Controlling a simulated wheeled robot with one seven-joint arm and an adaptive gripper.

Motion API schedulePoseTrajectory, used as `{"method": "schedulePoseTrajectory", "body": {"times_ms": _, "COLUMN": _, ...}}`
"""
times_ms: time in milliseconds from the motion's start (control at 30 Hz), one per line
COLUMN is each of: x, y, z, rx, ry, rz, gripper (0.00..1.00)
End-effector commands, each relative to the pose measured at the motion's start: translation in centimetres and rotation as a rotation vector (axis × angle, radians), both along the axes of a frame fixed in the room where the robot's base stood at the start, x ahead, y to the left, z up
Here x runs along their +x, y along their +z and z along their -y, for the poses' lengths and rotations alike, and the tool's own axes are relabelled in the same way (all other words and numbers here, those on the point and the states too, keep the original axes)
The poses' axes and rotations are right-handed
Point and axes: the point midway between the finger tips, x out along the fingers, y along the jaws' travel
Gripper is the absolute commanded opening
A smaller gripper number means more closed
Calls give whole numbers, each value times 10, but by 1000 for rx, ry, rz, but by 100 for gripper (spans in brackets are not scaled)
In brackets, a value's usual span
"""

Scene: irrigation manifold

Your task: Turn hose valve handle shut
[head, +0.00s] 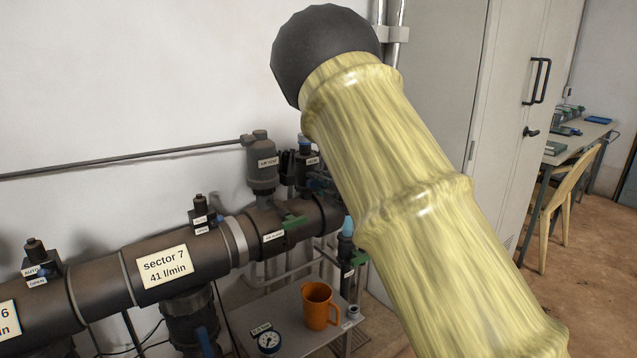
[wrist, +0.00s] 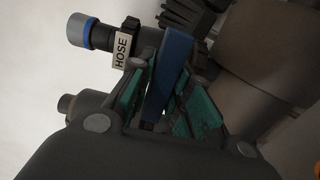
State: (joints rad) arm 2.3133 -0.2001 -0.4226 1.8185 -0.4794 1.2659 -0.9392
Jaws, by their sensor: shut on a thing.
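The hose valve handle is a blue lever (wrist: 170,75), seen in the wrist view running up between the fingers. My gripper (wrist: 163,90) is shut on it, with a green pad against each side. A white HOSE label (wrist: 122,50) is beside the handle on a dark fitting. A grey outlet with a blue ring (wrist: 90,32) sticks out to the left of the label. The valve body is mostly hidden behind the fingers and handle. In the head view my own arm covers much of the right-hand end of the manifold, and I cannot make out the grip there.
A thick dark pipe (head: 100,275) with a sector 7 label (head: 164,266) runs along the wall. Below it, a shelf (head: 290,318) holds an orange jug (head: 319,306) and a gauge (head: 269,341). A grey cabinet (head: 437,80) stands behind my arm. Open floor lies at right.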

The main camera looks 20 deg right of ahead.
Motion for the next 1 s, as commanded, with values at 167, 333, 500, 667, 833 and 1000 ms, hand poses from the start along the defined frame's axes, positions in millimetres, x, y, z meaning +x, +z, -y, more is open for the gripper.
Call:
{"method": "schedulePoseTrajectory", "body": {"times_ms": 167, "x": 0, "y": -2, "z": 0, "rx": 0, "ry": 0, "rz": -2, "gripper": 28}}
{"method": "schedulePoseTrajectory", "body": {"times_ms": 333, "x": 0, "y": -1, "z": 0, "rx": 1, "ry": 0, "rz": -1, "gripper": 39}}
{"method": "schedulePoseTrajectory", "body": {"times_ms": 500, "x": 0, "y": -1, "z": 0, "rx": 1, "ry": 0, "rz": -1, "gripper": 39}}
{"method": "schedulePoseTrajectory", "body": {"times_ms": 667, "x": -7, "y": 0, "z": 3, "rx": 1, "ry": -1, "rz": -1, "gripper": 39}}
{"method": "schedulePoseTrajectory", "body": {"times_ms": 833, "x": -29, "y": 0, "z": 11, "rx": 0, "ry": -2, "rz": -2, "gripper": 39}}
{"method": "schedulePoseTrajectory", "body": {"times_ms": 1000, "x": -59, "y": -1, "z": 22, "rx": 2, "ry": -1, "rz": -2, "gripper": 39}}
